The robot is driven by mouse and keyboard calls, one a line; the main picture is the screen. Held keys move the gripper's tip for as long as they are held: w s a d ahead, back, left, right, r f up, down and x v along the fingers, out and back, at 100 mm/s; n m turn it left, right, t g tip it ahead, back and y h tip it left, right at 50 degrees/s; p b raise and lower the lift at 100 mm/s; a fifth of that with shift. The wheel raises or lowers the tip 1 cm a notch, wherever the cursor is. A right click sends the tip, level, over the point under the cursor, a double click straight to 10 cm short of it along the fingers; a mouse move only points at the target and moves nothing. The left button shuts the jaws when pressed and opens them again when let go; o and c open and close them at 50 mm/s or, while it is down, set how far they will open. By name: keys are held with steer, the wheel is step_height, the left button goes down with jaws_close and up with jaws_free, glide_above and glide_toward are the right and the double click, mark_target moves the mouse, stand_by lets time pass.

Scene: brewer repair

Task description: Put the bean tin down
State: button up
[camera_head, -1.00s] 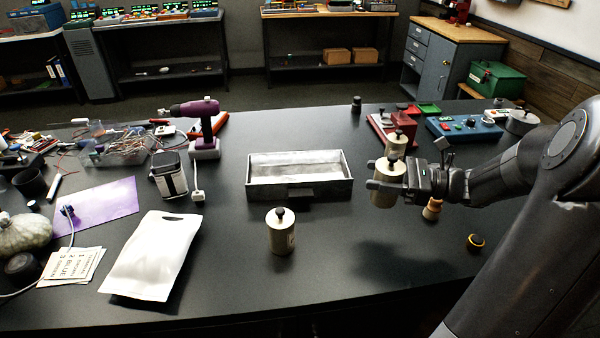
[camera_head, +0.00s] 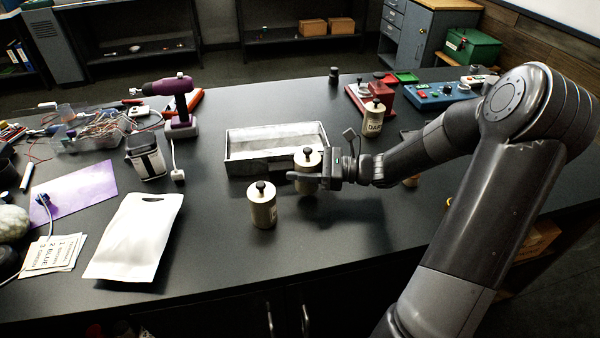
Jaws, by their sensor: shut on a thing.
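My gripper (camera_head: 302,177) is shut on a cream bean tin (camera_head: 308,160) with a dark knob on its lid. It holds the tin upright just in front of the right part of the grey metal tray. The fingers hide part of the tin's body, and I cannot tell whether its base touches the table. A second cream tin (camera_head: 262,208) stands on the table to the left and nearer the front edge. A third tin (camera_head: 373,122), with a partly readable dark label, stands behind my arm to the right.
The open metal tray (camera_head: 243,164) lies close behind the held tin. A white pouch (camera_head: 133,238) lies at left, with a purple drill (camera_head: 170,88) behind. A red device (camera_head: 362,97) and a blue control box (camera_head: 440,95) stand at back right. The table front centre is clear.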

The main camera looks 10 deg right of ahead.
steer(key=shift+f, duration=1.15)
steer(key=shift+f, duration=0.15)
steer(key=o, duration=1.1)
steer(key=shift+s+d, duration=0.1)
steer(key=shift+d, duration=0.25)
steer(key=v, duration=1.1)
steer(key=shift+s+d, duration=0.1)
steer(key=shift+d, duration=0.05)
